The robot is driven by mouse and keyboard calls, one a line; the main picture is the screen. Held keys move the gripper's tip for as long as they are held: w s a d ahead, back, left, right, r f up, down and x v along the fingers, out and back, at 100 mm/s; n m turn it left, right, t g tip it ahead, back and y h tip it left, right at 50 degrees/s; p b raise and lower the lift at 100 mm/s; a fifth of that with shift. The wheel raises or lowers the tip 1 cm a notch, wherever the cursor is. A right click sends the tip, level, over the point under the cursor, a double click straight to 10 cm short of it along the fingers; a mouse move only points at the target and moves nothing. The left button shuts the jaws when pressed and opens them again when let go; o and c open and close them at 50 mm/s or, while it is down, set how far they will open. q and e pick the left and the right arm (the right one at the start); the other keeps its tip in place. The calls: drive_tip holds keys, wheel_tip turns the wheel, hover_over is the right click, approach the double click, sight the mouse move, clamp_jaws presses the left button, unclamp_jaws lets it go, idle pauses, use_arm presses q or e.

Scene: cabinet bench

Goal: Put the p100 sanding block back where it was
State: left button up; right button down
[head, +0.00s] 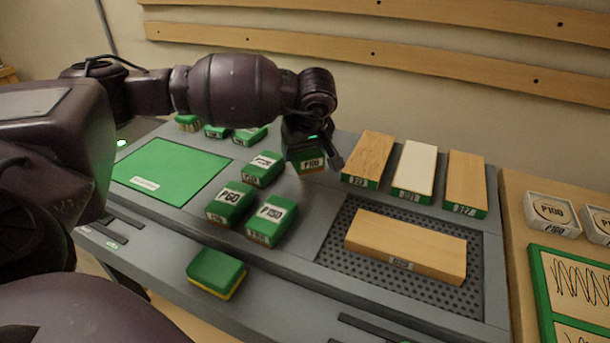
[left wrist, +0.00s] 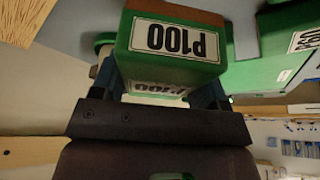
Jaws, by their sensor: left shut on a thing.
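The p100 sanding block (head: 309,163) is green with a white P100 label and a brown underside. My left gripper (head: 308,148) is shut on it. In the left wrist view the block (left wrist: 172,45) sits between the fingers, its label upside down in the picture. In the head view it is behind the other sanding blocks, left of the upright-labelled wood pieces. I cannot tell whether it touches the bench. Other green blocks stand nearby: a P60 block (head: 231,203), a P150-looking block (head: 271,221) and one behind them (head: 264,169). My right gripper is not in view.
A green mat (head: 172,171) lies at left, with small green brushes or blocks behind it. A wood board (head: 405,243) lies on the perforated panel (head: 345,270). A green and yellow sponge (head: 216,272) is at the front. Round discs (head: 552,212) sit at right.

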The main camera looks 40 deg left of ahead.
sight(301, 182)
use_arm(q)
drive_tip(key=shift+f, duration=0.75)
wheel_tip(301, 182, down, 5)
drive_tip(key=shift+b, duration=0.45)
drive_tip(key=shift+f, duration=0.35)
drive_tip(key=shift+f, duration=0.15)
drive_tip(key=o, duration=0.9)
